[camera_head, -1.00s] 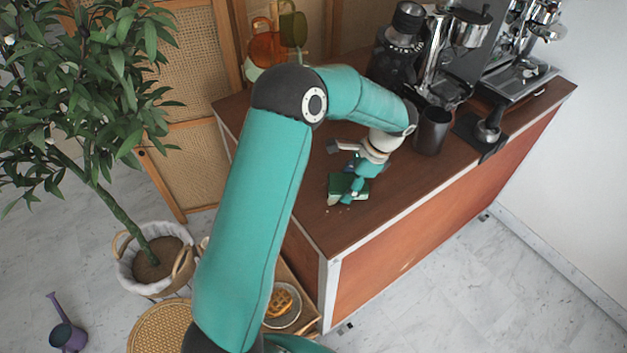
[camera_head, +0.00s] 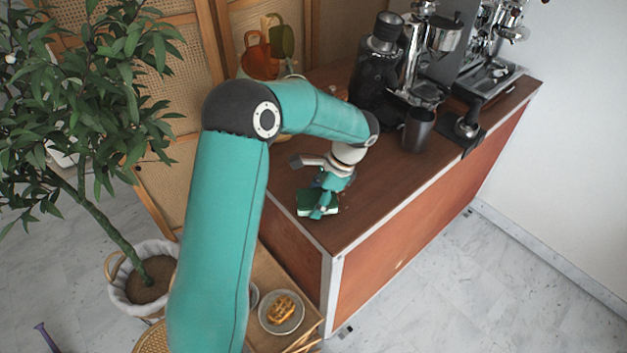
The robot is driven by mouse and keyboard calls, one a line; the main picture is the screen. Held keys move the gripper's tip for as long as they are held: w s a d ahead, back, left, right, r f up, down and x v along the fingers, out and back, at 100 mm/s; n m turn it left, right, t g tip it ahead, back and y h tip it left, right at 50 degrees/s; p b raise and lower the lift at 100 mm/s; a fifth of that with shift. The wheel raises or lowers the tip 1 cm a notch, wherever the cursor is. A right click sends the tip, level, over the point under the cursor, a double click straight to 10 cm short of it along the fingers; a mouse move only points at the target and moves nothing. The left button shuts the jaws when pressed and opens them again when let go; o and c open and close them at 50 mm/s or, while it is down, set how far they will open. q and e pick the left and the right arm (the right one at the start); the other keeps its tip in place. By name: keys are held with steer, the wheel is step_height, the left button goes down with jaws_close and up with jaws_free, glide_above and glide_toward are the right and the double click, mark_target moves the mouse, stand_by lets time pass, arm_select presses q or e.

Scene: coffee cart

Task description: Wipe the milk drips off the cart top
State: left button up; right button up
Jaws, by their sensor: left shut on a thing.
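The brown cart top (camera_head: 385,185) runs from the front corner to the back right. My left gripper (camera_head: 320,210) points down at the cart top near its left edge and front corner. It is shut on a dark green cloth or sponge (camera_head: 304,204), which appears to rest on the surface. The fingers partly cover it, and I cannot tell exactly which it is. A few faint pale specks, perhaps the milk drips, seem to lie just right of the gripper, too small to make out surely. My right gripper is not in view.
A dark metal cup (camera_head: 417,130), a black grinder (camera_head: 376,60) and an espresso machine (camera_head: 480,50) stand at the back. A portafilter (camera_head: 467,127) rests on a black mat. A potted plant (camera_head: 145,275) stands left.

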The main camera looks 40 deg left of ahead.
arm_select(q)
steer(key=shift+w+r+p, duration=0.15)
steer(key=shift+r+p, duration=0.1)
steer(key=shift+r, duration=0.35)
steer(key=shift+w+r+p, duration=0.15)
steer(key=shift+r+p, duration=0.1)
steer(key=shift+r, duration=0.3)
step_height(320, 180, up, 2)
steer(key=shift+s+r+p, duration=0.1)
steer(key=shift+r+p, duration=0.1)
steer(key=shift+p, duration=0.7)
steer(key=shift+r+p, duration=0.8)
steer(key=shift+r, duration=0.3)
steer(key=shift+d+f, duration=0.1)
